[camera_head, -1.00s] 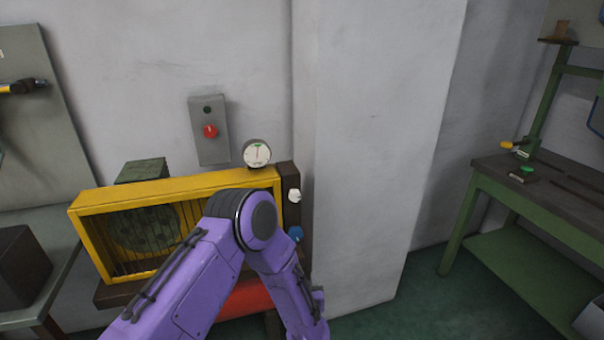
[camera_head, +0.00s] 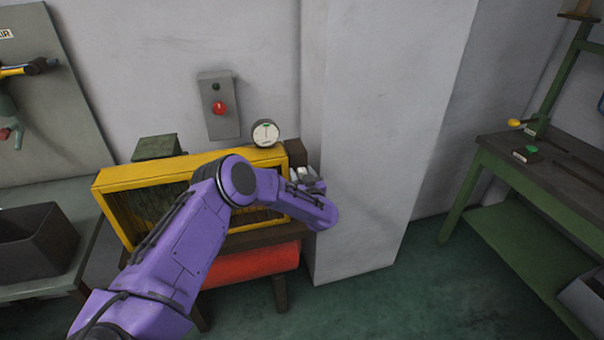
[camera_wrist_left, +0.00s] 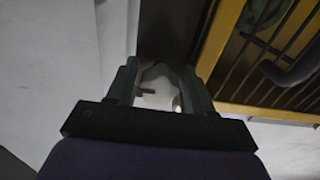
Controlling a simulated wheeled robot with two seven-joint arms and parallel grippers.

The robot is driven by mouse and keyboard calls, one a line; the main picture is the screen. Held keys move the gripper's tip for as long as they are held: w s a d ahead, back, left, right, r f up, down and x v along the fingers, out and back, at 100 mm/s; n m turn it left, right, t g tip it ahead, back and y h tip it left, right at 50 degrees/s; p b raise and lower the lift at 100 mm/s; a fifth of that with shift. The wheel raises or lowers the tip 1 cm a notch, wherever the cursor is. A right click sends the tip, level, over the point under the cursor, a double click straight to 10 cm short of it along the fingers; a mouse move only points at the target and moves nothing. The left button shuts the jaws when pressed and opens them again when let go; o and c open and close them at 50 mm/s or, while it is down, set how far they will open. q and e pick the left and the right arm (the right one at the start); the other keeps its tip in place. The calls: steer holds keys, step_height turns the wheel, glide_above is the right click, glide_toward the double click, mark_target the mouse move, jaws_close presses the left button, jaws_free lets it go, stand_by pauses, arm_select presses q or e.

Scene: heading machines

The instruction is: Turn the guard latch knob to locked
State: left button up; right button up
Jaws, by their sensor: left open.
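The guard latch knob (camera_wrist_left: 156,88) is pale white and sits between the two dark fingers of my left gripper (camera_wrist_left: 159,74) in the left wrist view. The fingers stand apart on either side of it; I cannot tell whether they touch it. In the head view my left gripper (camera_head: 304,176) is at the dark post at the right end of the yellow guard (camera_head: 175,170), largely covering the knob there. Which way the knob points is hard to read. My right gripper is not in view.
A round white-faced gauge (camera_head: 265,133) stands on the guard just above my gripper. A grey box with a red button (camera_head: 219,107) is on the wall. A wall pillar (camera_head: 375,140) rises close to the right of my gripper. A green bench (camera_head: 520,165) stands farther right.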

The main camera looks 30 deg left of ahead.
arm_select(q)
steer(key=c, duration=0.8)
steer(key=shift+f, duration=0.1)
steer(key=n+b, duration=0.2)
steer(key=shift+d+f+b, duration=0.1)
steer(key=shift+f+b, duration=0.05)
steer(key=shift+b, duration=0.25)
steer(key=n+b, duration=1.1)
steer(key=n, duration=0.1)
steer(key=shift+b, duration=0.3)
steer(key=n+b, duration=0.3)
steer(key=b, duration=0.1)
steer(key=shift+w+d+r+n, duration=0.1)
steer(key=shift+r+n, duration=0.1)
steer(key=shift+n, duration=0.2)
steer(key=o, duration=0.8)
steer(key=shift+r, duration=0.1)
